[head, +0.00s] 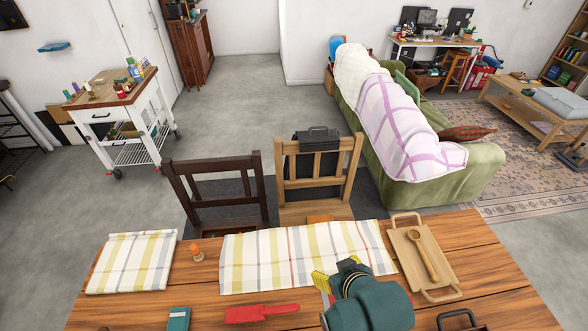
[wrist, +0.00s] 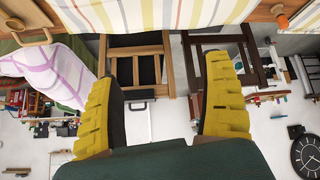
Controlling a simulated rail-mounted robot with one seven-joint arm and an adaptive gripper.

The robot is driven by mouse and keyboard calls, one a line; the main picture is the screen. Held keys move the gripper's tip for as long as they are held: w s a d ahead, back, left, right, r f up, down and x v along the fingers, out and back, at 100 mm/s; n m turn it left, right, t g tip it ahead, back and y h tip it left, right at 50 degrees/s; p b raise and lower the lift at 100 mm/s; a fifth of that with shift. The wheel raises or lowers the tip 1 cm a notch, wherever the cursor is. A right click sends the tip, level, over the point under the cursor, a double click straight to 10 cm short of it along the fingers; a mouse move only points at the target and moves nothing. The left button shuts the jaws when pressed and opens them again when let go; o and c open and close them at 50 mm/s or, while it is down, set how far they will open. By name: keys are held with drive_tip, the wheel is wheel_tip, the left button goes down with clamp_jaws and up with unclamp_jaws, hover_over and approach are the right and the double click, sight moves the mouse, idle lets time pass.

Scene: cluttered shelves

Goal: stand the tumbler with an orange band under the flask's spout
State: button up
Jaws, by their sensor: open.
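My gripper (head: 322,284) has yellow fingers and a dark green body, and hangs above the near part of the wooden table in the head view. In the wrist view my gripper (wrist: 160,98) has its two ridged yellow fingers wide apart with nothing between them. I cannot make out a tumbler with an orange band or a flask with a spout in either view. A small orange-topped object (head: 197,253) stands on the table, left of the checked runner; it also shows in the wrist view (wrist: 282,21). It is too small to identify.
The table (head: 200,281) holds a checked runner (head: 300,257), a folded cloth (head: 133,262), a red utensil (head: 262,313) and a wooden tray (head: 410,245) with a spoon. Chairs (head: 215,190) stand behind it. A white cart (head: 110,110) with several small items is at back left.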

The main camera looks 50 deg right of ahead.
drive_tip(key=w+a+r+n+t, duration=0.1)
drive_tip(key=w+a+r+t, duration=0.25)
drive_tip(key=w+r, duration=0.35)
drive_tip(key=w+a+r+n+t, duration=0.1)
drive_tip(key=w+a+r+t, duration=0.25)
drive_tip(key=r, duration=0.55)
drive_tip(key=w+a+r+n+t, duration=0.1)
drive_tip(key=a+r+t, duration=0.1)
drive_tip(key=a+r, duration=0.3)
drive_tip(key=w+a+r+n+t+y, duration=0.1)
drive_tip(key=w+a+r+t, duration=0.1)
drive_tip(key=a+r, duration=0.3)
wheel_tip(320, 180, up, 5)
drive_tip(key=shift+a+f+t, duration=0.15)
drive_tip(key=shift+f+t, duration=0.05)
drive_tip(key=shift+t, duration=0.3)
drive_tip(key=shift+o, duration=0.7)
drive_tip(key=s+a+r+n+t+y, duration=0.1)
drive_tip(key=s+a+r+t+y, duration=0.2)
drive_tip(key=a+r, duration=0.4)
wheel_tip(320, 180, up, 3)
drive_tip(key=shift+f+t, duration=0.1)
drive_tip(key=shift+t, duration=0.4)
drive_tip(key=shift+f, duration=0.1)
